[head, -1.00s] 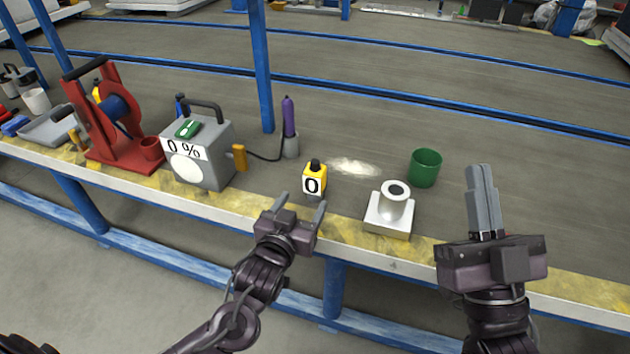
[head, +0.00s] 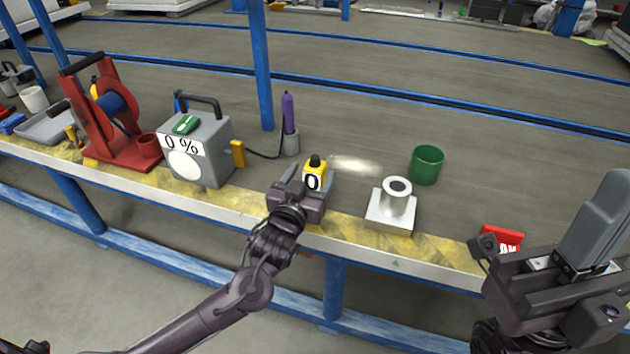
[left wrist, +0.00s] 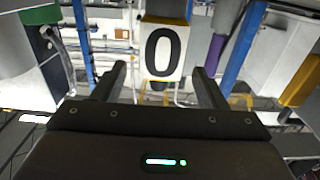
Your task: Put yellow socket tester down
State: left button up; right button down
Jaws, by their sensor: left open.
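The yellow socket tester (head: 317,168), with a black top and a white label reading 0, stands upright on the bench near its front edge. My left gripper (head: 311,181) is open in front of it, with a finger to each side. In the left wrist view the tester's 0 label (left wrist: 163,53) shows just beyond and between the open fingertips (left wrist: 160,76); I cannot tell if they touch it. My right gripper (head: 607,190) is at the lower right, its fingers together and nothing seen in them.
A grey charger box (head: 205,150) and a purple tool in a holder (head: 288,115) stand left of the tester. Bench behind the tester is clear.

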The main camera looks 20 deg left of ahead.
pick_arm(q)
jog(key=shift+w, duration=0.95)
jog(key=c, duration=1.2)
